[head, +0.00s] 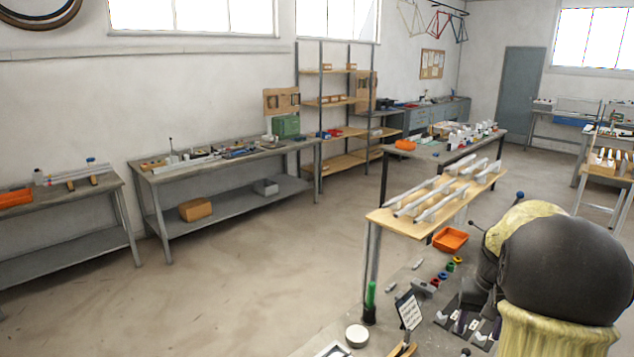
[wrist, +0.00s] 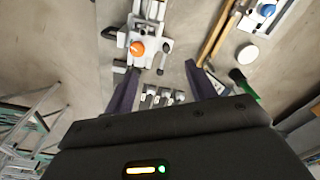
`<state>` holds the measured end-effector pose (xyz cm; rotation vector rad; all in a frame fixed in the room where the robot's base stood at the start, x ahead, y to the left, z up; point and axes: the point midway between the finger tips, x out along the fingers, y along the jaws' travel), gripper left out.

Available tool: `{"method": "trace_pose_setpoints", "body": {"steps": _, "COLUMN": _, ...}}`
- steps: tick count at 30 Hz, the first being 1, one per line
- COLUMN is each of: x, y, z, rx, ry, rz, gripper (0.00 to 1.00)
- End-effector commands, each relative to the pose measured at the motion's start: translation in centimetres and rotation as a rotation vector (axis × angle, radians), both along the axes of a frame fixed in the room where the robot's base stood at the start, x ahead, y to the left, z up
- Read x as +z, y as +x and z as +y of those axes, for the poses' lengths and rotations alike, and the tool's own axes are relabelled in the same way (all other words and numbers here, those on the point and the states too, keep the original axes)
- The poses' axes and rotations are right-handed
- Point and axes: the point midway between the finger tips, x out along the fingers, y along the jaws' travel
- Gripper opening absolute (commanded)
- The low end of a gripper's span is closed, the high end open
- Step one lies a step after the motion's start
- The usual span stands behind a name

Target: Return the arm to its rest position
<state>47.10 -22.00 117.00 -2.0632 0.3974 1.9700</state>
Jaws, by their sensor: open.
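My gripper (wrist: 160,78) shows in the wrist view with its two dark fingers spread apart and nothing between the tips. It hangs above a work surface, over a metal fixture (wrist: 150,30) with an orange knob (wrist: 137,48) and a dark handle. A row of small metal blocks (wrist: 162,96) shows between the fingers, farther below. In the head view my arm (head: 565,265) fills the lower right, a dark rounded link with a yellowish cover.
On the near bench stand a green-handled tool (head: 371,293), a white round puck (head: 356,336), a small sign (head: 409,311) and an orange tray (head: 450,239). A wooden shelf (head: 412,226) with metal tubes rises behind. Open floor (head: 230,290) lies left, toward wall benches (head: 215,160).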

Motion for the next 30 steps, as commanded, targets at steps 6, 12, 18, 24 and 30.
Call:
{"method": "trace_pose_setpoints", "body": {"steps": 6, "x": -2.1, "y": -2.5, "z": 9.7, "rx": 0.140, "ry": -0.020, "rz": -0.061, "gripper": 0.56}}
{"method": "trace_pose_setpoints", "body": {"steps": 12, "x": -4.2, "y": -7.0, "z": 17.0, "rx": 0.267, "ry": -0.030, "rz": -0.123, "gripper": 0.56}}
{"method": "trace_pose_setpoints", "body": {"steps": 18, "x": -5.8, "y": -11.5, "z": 21.4, "rx": 0.365, "ry": -0.034, "rz": -0.172, "gripper": 0.56}}
{"method": "trace_pose_setpoints", "body": {"steps": 24, "x": -6.1, "y": -12.4, "z": 21.9, "rx": 0.381, "ry": -0.034, "rz": -0.184, "gripper": 0.56}}
{"method": "trace_pose_setpoints", "body": {"steps": 30, "x": -6.1, "y": -12.4, "z": 21.9, "rx": 0.379, "ry": -0.034, "rz": -0.183, "gripper": 0.56}}
